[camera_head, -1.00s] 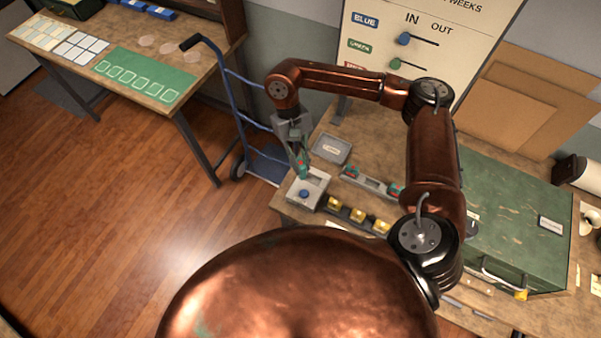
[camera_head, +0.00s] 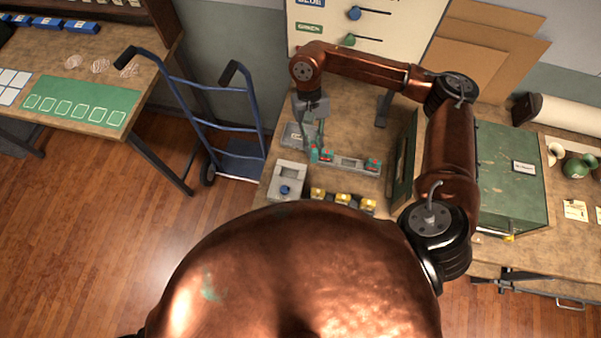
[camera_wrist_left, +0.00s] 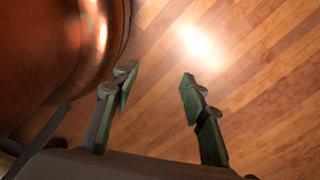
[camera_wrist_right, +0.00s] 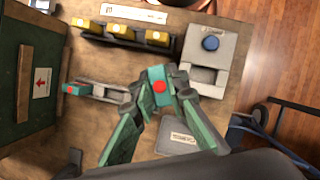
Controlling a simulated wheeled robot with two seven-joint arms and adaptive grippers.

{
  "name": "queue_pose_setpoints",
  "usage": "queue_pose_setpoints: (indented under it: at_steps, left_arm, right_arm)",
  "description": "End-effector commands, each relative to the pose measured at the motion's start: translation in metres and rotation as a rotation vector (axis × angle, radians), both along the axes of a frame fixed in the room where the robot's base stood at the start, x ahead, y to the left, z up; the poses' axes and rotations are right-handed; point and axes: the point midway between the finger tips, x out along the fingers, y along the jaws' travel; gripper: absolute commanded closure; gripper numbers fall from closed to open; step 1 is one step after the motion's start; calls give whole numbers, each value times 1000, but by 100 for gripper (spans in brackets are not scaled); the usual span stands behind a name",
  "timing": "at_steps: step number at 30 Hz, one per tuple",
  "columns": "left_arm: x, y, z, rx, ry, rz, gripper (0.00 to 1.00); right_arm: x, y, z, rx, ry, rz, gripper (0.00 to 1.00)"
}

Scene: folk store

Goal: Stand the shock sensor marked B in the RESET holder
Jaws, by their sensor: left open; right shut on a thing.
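My right gripper (camera_head: 315,150) is shut on a teal shock sensor (camera_wrist_right: 158,87) with a red dot; no letter is readable on it. It is at the left end of a grey rack (camera_head: 349,162), above the bench. A grey holder block (camera_head: 289,170) with a blue button (camera_wrist_right: 211,43) and an empty-looking recess is left of the rack. Its label is too small to read. My left gripper (camera_wrist_left: 155,90) is open and empty over the floor.
A grey labelled tray (camera_wrist_right: 180,139) lies behind the holder block. A dark strip of several yellow blocks (camera_head: 342,199) is in front of the rack. A green box (camera_head: 515,190) stands at right. A blue hand truck (camera_head: 215,125) is left of the bench.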

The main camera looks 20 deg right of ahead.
Motion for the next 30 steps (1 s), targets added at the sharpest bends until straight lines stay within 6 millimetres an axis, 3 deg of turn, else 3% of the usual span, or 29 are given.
queue_pose_setpoints:
  at_steps: [3,5,11,18,24,30]
  left_arm:
    - [32,-1,13,-2,-41,-7,60]
    - [39,-2,18,-3,-50,-8,60]
    - [24,-3,30,-3,-33,-3,60]
    - [2,-2,41,-2,-6,3,60]
    - [8,-2,50,-2,-13,2,60]
    - [24,-3,56,-3,-35,-2,60]
  right_arm:
    - [-24,10,-13,3,8,-217,100]
    - [-36,17,-20,3,9,-360,100]
    - [-67,40,-29,2,4,-834,100]
    - [-93,65,-22,2,1,-1341,100]
    - [-106,81,-9,2,0,-1698,100]
    - [-113,89,3,-2,0,-1934,100]
